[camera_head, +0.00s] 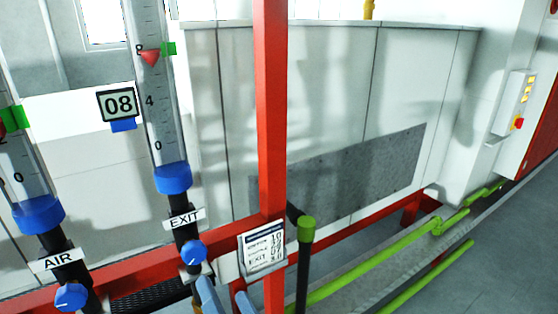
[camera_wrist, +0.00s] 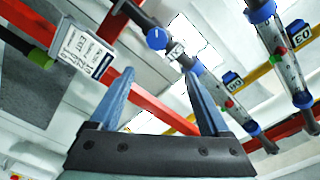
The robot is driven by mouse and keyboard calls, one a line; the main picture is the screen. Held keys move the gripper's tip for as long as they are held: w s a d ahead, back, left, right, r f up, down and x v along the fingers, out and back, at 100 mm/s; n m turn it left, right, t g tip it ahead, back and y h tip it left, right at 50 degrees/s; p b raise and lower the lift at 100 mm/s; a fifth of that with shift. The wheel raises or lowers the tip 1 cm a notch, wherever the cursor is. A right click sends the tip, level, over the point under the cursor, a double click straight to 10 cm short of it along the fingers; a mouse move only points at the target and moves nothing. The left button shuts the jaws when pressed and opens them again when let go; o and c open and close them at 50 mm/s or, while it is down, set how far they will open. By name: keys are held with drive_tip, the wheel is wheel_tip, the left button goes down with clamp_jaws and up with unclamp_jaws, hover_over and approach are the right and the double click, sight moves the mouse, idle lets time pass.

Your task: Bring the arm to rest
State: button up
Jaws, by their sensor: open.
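My gripper (camera_wrist: 159,75) is open, its two blue fingers apart with nothing between them in the wrist view. In the head view only the fingertips (camera_head: 223,289) show at the bottom edge, below the EXIT valve's blue knob (camera_head: 194,252) and left of the white printed card (camera_head: 262,248). In the wrist view the card (camera_wrist: 83,50) lies left of the fingers and the blue knob (camera_wrist: 157,38) shows beyond and between them. I cannot tell how far the fingers are from the pipe or the red frame. The rest of my arm is out of view.
A red upright post (camera_head: 271,110) and a red crossbar (camera_head: 135,268) stand close by. Two clear flow tubes (camera_head: 150,85) are at the left, with an AIR knob (camera_head: 70,297) below one. A green-capped black lever (camera_head: 305,230) stands right of the post. Grey floor (camera_head: 500,255) is open at right.

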drive_tip(key=w+d+r+n+t+h, duration=0.2)
drive_tip(key=r+t, duration=0.1)
drive_tip(key=r, duration=0.7)
drive_tip(key=w+d+r+n+t+h, duration=0.2)
drive_tip(key=r+t, duration=0.2)
drive_tip(key=r, duration=0.7)
drive_tip(key=s+d+r+t+h, duration=0.1)
drive_tip(key=s+r+t+h, duration=0.1)
drive_tip(key=r, duration=0.5)
drive_tip(key=s+d+r+t+h, duration=0.2)
drive_tip(key=s+r+t+h, duration=0.1)
drive_tip(key=r, duration=0.4)
drive_tip(key=shift+s+d+r+h, duration=0.25)
drive_tip(key=shift+s+h, duration=0.05)
drive_tip(key=shift+s, duration=0.5)
